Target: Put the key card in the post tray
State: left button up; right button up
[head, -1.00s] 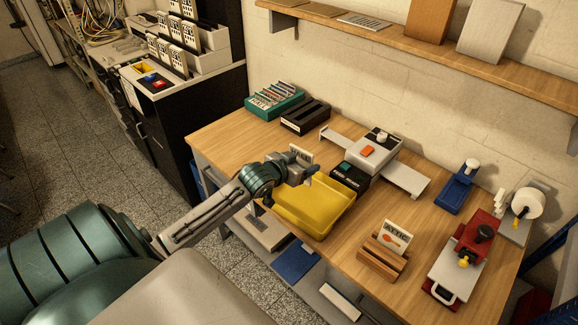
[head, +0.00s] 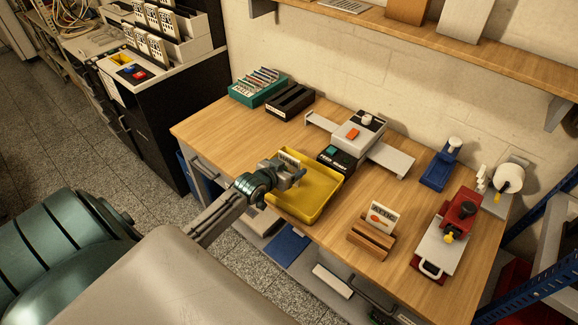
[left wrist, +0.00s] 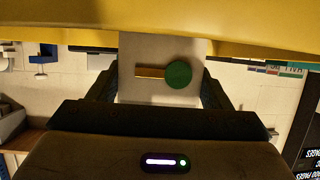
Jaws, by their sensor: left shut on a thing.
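The key card (head: 289,158) is a white card with lettering too small to read in the head view. In the left wrist view its face (left wrist: 150,94) shows a green disc and a brown bar, like a key. My left gripper (head: 296,176) is shut on the card over the left back part of the yellow tray (head: 320,198), the likely post tray. In the left wrist view the tray wall (left wrist: 60,28) spans the top and the card's edge meets it in the picture; I cannot tell whether they touch. My right gripper is not in view.
A wooden holder (head: 370,240) with an ATTIC card (head: 382,217) stands right of the tray. A grey device (head: 360,135) and a black box (head: 337,160) stand behind it. A teal rack (head: 258,88) and a black rack (head: 290,100) stand at the back left. The table's left part is clear.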

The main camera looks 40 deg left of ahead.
pick_arm(q)
jog(key=shift+f, duration=0.2)
jog(key=o, duration=1)
jog(key=shift+r, duration=0.1)
jog(key=shift+c, duration=0.2)
jog(key=shift+s+r, duration=0.15)
jog(key=shift+r, duration=0.05)
jog(key=v, duration=1.1)
jog(key=shift+s+r, duration=0.2)
jog(key=shift+s, duration=0.15)
jog(key=shift+a, duration=0.1)
